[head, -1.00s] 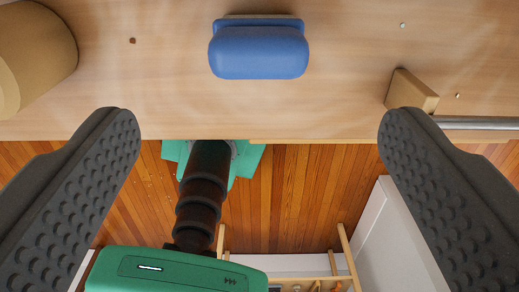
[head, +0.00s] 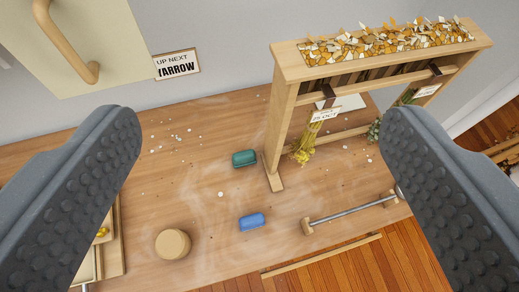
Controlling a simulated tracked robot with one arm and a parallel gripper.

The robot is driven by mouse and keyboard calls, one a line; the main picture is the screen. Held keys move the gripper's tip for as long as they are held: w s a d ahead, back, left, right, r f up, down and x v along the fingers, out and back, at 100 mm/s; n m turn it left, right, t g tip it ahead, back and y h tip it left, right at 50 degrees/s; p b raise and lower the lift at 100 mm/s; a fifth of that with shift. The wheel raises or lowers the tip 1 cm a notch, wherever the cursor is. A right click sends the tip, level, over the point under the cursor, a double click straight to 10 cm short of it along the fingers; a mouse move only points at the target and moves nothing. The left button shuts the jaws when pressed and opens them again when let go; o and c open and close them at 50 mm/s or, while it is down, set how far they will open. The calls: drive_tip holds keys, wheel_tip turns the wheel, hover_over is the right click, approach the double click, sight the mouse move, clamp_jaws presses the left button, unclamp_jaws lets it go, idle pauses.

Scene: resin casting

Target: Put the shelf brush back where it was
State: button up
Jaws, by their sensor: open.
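A small blue block-like brush (head: 251,221) lies on the wooden bench near its front edge. A similar dark green one (head: 244,158) lies farther back, beside the left foot of the wooden rack. I cannot tell from their looks which is the shelf brush, and their undersides are hidden. My gripper (head: 262,128) is open and empty, its dark padded fingers wide apart, high above the bench. Both blocks appear between the fingers but well below them.
The wooden rack (head: 278,125) holds hanging dried bunches and a top tray of flakes (head: 390,42). A round tan block (head: 173,244), a metal bar on wooden posts (head: 350,212) and a left tray (head: 113,235) stand on the bench. Crumbs and pale smears dot the bench.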

drive_tip(key=s+r+t, duration=0.2)
drive_tip(key=s+r, duration=0.3)
drive_tip(key=r, duration=0.2)
drive_tip(key=shift+s+r+m, duration=0.2)
drive_tip(key=shift+s+m, duration=0.1)
